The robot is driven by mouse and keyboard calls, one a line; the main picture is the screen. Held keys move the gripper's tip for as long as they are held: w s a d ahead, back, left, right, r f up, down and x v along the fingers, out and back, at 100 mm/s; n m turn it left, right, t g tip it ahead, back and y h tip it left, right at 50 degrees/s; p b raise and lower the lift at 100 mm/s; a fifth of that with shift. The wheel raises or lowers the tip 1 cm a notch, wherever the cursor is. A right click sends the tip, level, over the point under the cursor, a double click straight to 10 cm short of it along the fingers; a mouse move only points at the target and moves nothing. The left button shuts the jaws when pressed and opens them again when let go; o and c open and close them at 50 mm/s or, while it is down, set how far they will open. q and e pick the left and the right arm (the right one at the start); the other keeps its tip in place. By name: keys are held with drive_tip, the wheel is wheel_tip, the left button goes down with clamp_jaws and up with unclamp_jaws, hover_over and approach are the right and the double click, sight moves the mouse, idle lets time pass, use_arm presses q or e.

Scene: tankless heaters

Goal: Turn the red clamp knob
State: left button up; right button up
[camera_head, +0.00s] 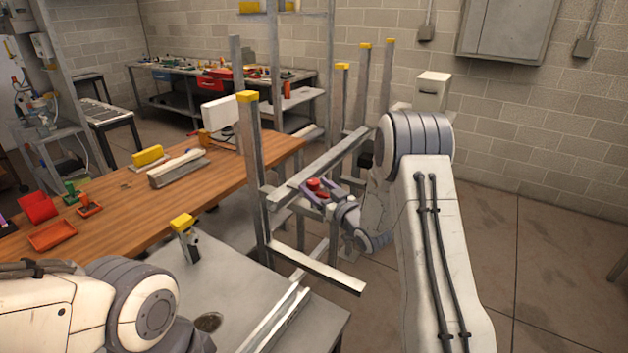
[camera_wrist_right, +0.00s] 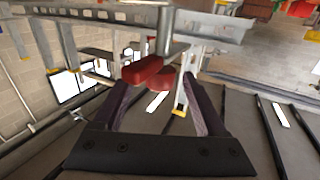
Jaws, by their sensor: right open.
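The red clamp knob (camera_head: 314,184) sits on the metal frame, just below a grey horizontal rail. In the right wrist view the knob (camera_wrist_right: 144,72) shows as a red bar with a rounded red part beside it. My right gripper (camera_head: 319,193) is open around the knob. In the right wrist view the gripper's two dark fingers (camera_wrist_right: 159,88) stand on either side of the red parts; I cannot tell whether they touch. My left arm shows at the lower left, but its gripper is out of view.
Grey posts with yellow caps (camera_head: 248,97) and rails (camera_head: 317,267) stand close around my right gripper. A wooden workbench (camera_head: 120,205) with red trays lies to the left. A grey metal table (camera_head: 170,310) is in front. Open floor (camera_head: 545,240) lies to the right.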

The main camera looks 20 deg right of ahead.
drive_tip(key=shift+x, duration=0.95)
drive_tip(key=c, duration=1.1)
drive_tip(key=shift+d, duration=0.15)
clamp_jaws()
